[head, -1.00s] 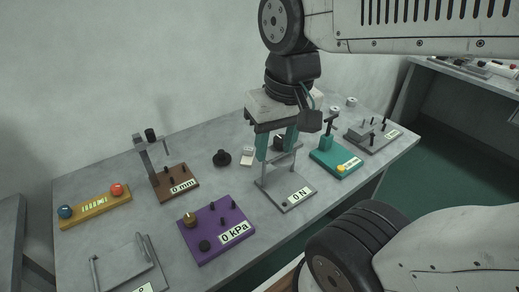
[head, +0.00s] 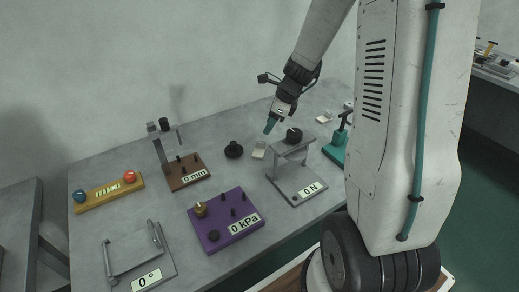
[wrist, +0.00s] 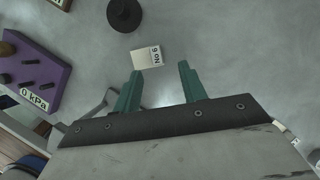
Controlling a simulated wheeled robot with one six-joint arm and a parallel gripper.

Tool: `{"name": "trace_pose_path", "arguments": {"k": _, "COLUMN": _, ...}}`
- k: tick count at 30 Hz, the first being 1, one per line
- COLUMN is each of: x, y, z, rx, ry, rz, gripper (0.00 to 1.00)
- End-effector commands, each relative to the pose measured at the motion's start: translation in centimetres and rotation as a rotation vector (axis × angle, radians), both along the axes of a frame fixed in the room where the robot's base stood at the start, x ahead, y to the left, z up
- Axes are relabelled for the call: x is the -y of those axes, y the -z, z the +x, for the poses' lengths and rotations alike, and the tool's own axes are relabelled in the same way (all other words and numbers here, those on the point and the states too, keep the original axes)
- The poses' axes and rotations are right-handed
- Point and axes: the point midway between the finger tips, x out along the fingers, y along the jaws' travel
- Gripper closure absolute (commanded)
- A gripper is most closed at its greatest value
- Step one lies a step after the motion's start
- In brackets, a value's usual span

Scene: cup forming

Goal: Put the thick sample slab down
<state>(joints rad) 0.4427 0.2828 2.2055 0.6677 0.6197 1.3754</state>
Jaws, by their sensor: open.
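My gripper (head: 269,127) is open and empty, above the back of the grey bench. In the wrist view its two teal fingers (wrist: 161,82) stand apart with nothing between them. A small pale block with a dark-printed label (wrist: 147,58) lies on the bench just beyond the fingertips, apart from them. It also shows in the head view (head: 259,150), below the gripper tip. Another pale flat piece (head: 324,117) lies farther right at the back. I cannot tell which of these is the thick sample slab.
A grey stand marked 0 N (head: 300,187) is right of the pale block. A purple 0 kPa unit (head: 228,220) and a brown 0 mm stand (head: 184,176) stand farther left. My arm hides the right of the bench.

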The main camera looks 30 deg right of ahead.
Motion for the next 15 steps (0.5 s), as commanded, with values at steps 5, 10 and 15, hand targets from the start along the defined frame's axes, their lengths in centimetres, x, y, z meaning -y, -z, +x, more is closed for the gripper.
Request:
{"name": "trace_pose_path", "arguments": {"k": 5, "x": -0.7, "y": 2.0, "z": 0.5, "rx": -0.005, "ry": 0.003, "rz": 0.003, "gripper": 0.58}}
{"name": "trace_pose_path", "arguments": {"k": 10, "x": -1.4, "y": 4.1, "z": 0.6, "rx": -0.006, "ry": 0.0, "rz": 0.003, "gripper": 0.58}}
{"name": "trace_pose_path", "arguments": {"k": 15, "x": -2.2, "y": 6.3, "z": 1.1, "rx": -0.005, "ry": -0.001, "rz": 0.002, "gripper": 0.58}}
